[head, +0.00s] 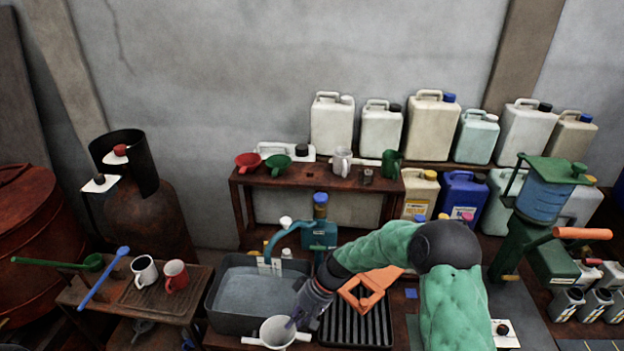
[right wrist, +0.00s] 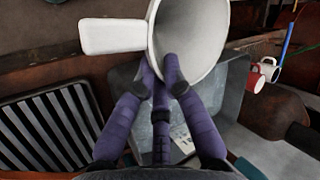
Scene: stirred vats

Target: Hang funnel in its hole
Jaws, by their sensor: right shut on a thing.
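A white funnel (head: 278,333) with a flat handle is low in the head view, in front of the grey basin. My right gripper (head: 298,316) is shut on its rim; the right wrist view shows the purple fingers (right wrist: 171,72) at the wall of the white funnel (right wrist: 205,30), its wide mouth open and handle to the left. Its spout is hidden. A red funnel (head: 248,161) and a green funnel (head: 278,163) sit in the left part of the brown wooden rack (head: 325,177). My left gripper is not in view.
The grey water basin (head: 215,307) lies left of my right arm, a black ribbed tray (head: 362,330) beside it. A teal pump (head: 318,235) stands behind the basin. Canisters line the wall.

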